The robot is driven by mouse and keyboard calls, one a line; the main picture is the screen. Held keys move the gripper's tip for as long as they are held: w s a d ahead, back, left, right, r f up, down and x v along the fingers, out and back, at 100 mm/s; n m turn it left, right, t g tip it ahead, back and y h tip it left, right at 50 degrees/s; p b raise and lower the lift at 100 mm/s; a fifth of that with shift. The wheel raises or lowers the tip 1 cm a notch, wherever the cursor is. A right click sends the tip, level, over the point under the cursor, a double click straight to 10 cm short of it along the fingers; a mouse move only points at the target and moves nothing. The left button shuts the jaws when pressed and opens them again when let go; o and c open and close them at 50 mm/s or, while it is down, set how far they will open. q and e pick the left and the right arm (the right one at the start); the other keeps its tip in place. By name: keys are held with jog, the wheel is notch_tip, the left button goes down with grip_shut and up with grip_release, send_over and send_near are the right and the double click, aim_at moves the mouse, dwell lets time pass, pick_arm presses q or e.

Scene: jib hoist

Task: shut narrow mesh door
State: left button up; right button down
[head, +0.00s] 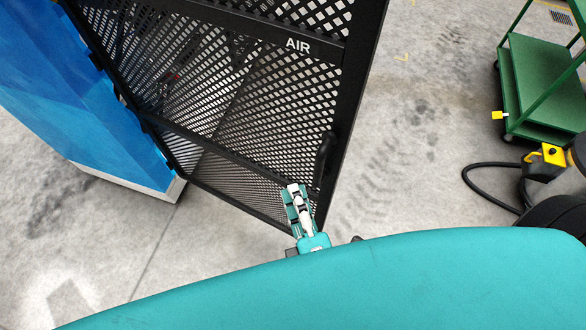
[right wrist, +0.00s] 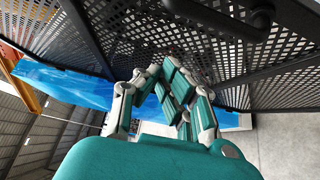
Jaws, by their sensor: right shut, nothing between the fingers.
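The narrow mesh door (head: 235,75) is a black frame with black mesh and the word AIR on its upper bar. It stands swung out from the blue cabinet (head: 85,95) in the head view. A dark handle (head: 323,158) sits near its right edge. My right gripper (head: 296,190) is shut and empty, in front of the door's lower right part, left of and below the handle. In the right wrist view the gripper fingers (right wrist: 165,75) are close to the mesh (right wrist: 150,30); I cannot tell whether they touch it. My left gripper is not in view.
A green cart (head: 540,85) stands at the upper right. A yellow and black device (head: 545,160) with a black cable (head: 480,170) lies on the floor at the right. The grey floor between the door and the cart is clear.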

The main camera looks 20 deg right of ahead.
jog(key=p, duration=0.5)
send_near(284, 122)
jog(key=w+a, duration=0.2)
jog(key=a, duration=0.1)
jog(key=w+d+p, duration=0.2)
jog(key=w+d, duration=0.1)
jog(key=shift+r, duration=0.1)
